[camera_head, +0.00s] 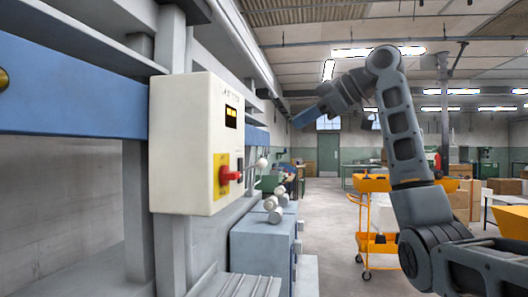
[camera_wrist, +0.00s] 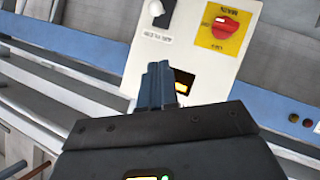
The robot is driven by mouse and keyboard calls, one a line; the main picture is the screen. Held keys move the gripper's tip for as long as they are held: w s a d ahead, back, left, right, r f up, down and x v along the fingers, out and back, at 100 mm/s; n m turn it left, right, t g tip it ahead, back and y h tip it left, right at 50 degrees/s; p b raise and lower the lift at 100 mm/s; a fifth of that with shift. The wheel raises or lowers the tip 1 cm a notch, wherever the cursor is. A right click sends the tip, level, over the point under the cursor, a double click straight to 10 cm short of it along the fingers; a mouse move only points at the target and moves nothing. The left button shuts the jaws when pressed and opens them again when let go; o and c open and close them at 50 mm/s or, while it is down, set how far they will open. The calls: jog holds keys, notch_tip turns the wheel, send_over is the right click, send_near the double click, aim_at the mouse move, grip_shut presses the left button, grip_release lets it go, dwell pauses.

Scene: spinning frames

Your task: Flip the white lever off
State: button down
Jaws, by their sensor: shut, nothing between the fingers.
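A cream control box (camera_head: 182,140) hangs on the machine frame in the head view. It carries a red rotary switch on a yellow plate and a small lit display. A white ball-ended lever (camera_head: 261,164) sticks out past the box's right side.
The red switch (camera_head: 229,175) stands out from the box close to the lever. More white balls (camera_head: 271,203) sit above a grey cabinet (camera_head: 262,250) below. An orange cart (camera_head: 372,215) stands behind my arm. The floor between is clear.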

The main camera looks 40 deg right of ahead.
dwell(0.3)
jog(key=p, duration=0.3)
send_near(262, 163)
jog(key=w+a+r, duration=0.2)
jog(key=w+r, duration=0.1)
jog(key=w, duration=0.1)
jog(key=f, duration=0.1)
jog(key=w+f, duration=0.1)
jog(key=f, duration=0.1)
jog(key=w+f+p, duration=0.1)
jog(key=shift+w+d+f, duration=0.1)
jog(key=shift+d+f, duration=0.1)
jog(key=shift+d, duration=0.05)
jog(key=shift+f, duration=0.15)
